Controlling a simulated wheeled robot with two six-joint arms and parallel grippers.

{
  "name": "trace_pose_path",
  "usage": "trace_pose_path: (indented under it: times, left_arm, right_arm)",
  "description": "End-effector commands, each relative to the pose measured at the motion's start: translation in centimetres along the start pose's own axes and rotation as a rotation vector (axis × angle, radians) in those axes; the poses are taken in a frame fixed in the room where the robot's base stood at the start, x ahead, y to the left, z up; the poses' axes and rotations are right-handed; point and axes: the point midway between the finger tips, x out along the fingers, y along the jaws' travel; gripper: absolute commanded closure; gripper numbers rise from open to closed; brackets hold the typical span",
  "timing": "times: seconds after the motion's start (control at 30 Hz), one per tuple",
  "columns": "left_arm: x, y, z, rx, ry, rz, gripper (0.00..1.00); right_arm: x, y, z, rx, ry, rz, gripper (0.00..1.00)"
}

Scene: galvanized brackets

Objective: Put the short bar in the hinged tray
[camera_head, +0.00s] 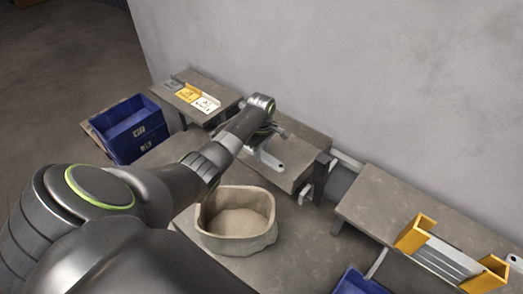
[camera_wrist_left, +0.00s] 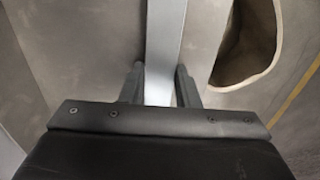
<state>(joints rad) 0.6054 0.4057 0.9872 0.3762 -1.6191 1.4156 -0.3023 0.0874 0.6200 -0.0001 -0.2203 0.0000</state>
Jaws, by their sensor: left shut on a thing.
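My left gripper (camera_head: 260,141) is over the middle bench, its fingers partly hidden by my arm. In the left wrist view the gripper (camera_wrist_left: 159,88) is shut on a flat light-grey metal bar (camera_wrist_left: 165,40), which runs out ahead between the two fingers. In the head view a pale metal piece with a hole (camera_head: 269,161) shows just below the gripper; it looks like this bar. A tan, thick-walled open basin (camera_head: 268,238) stands in front of the bench. No hinge shows on it, so I cannot tell whether it is the hinged tray. My right gripper is not in view.
Blue bins stand at the left (camera_head: 143,148) and bottom right (camera_head: 357,283). A side bench (camera_head: 216,92) carries yellow and white labels (camera_head: 207,104). A right bench (camera_head: 385,205) holds a yellow-ended rack (camera_head: 413,234) with metal bars. A wall closes the back.

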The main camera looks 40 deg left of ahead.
Motion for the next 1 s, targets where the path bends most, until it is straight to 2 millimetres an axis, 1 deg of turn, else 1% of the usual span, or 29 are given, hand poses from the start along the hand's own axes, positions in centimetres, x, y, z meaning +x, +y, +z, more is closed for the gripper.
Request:
trace_pose_path:
  times: [0.3,0.33,0.47,0.8,0.87,1.0]
  left_arm:
    - [0.2,0.0,0.0,0.000,0.000,0.001,1.00]
    - [0.2,0.0,0.0,0.000,0.000,0.000,0.67]
    - [0.2,0.0,0.0,0.000,0.000,0.000,0.50]
    - [-0.1,0.0,0.0,0.000,0.000,0.001,0.50]
    - [-0.6,0.1,0.0,0.000,0.001,0.002,0.50]
    - [-2.6,0.1,0.0,0.002,0.001,0.005,0.50]
  right_arm:
    - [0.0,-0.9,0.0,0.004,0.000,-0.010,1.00]
    - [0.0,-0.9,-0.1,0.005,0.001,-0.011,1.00]
    - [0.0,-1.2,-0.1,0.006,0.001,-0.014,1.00]
    - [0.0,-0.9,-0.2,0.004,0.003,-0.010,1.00]
    - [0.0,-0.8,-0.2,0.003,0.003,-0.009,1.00]
    - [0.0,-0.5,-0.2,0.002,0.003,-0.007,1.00]
